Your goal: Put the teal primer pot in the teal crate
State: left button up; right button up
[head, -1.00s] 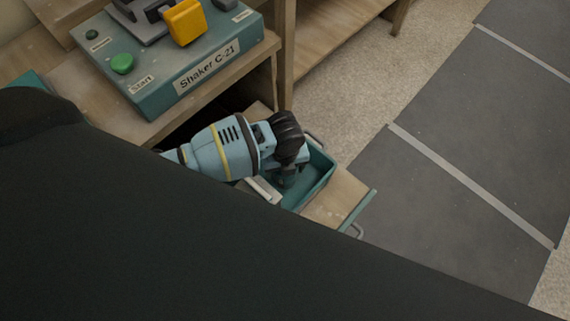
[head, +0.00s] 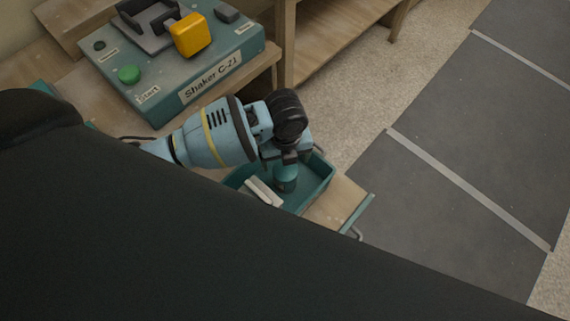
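The teal crate (head: 318,186) sits in an open wooden drawer below the bench. A small teal pot (head: 285,171) with a darker lower part is inside the crate's outline, near its middle. My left arm comes in from the left, and my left gripper (head: 287,158) is directly above the pot. The dark fingers are small and partly hidden, so I cannot tell if they grip the pot or are just clear of it. My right gripper is not in view.
A pale, long block (head: 264,192) lies in the crate, left of the pot. The teal Shaker C-21 machine (head: 180,65) stands on the bench, with a green button and a yellow part. The drawer's bare wood (head: 336,204) and front edge are at right. Grey floor mats lie beyond.

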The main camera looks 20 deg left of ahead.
pick_arm(q)
jog(key=shift+r, duration=1.35)
jog(key=shift+f, duration=0.1)
